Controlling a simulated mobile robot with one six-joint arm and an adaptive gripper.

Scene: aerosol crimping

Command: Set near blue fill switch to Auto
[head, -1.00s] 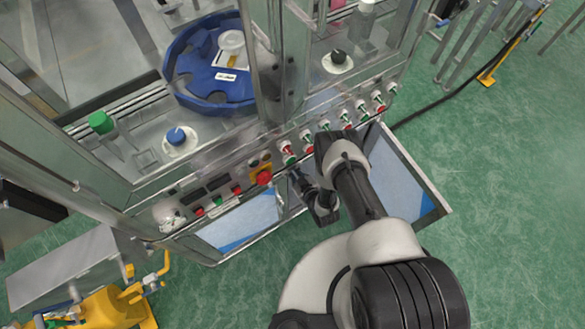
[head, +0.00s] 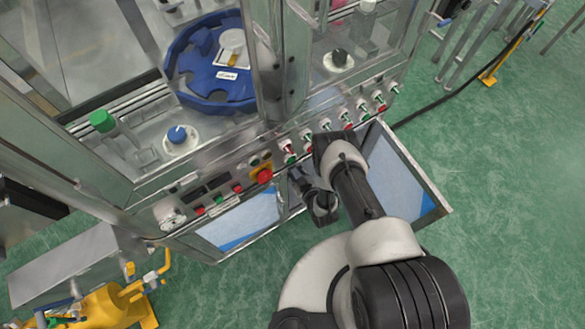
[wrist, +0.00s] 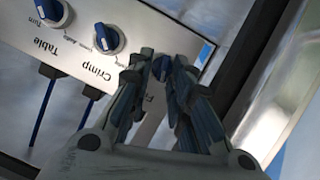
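In the wrist view, a white panel carries blue rotary switches with white marks. The switch beside the label starting with F (wrist: 160,68) sits between and just beyond the tips of my gripper (wrist: 158,66). My gripper's fingers stand apart, one on each side of that switch. I cannot tell whether they touch it. The fingers and hand hide most of its label and setting marks. The Crimp switch (wrist: 107,38) and the Table switch (wrist: 48,12) are clear of the fingers. In the head view my gripper (head: 298,175) is small and dark at the machine's front, and the blue switches are not distinguishable.
A row of red and green controls (head: 348,121) runs along the machine's front edge. A red emergency button (head: 264,174) sits left of my arm. A blue turntable (head: 212,98) is inside the frame. Green floor (head: 500,220) is open to the right.

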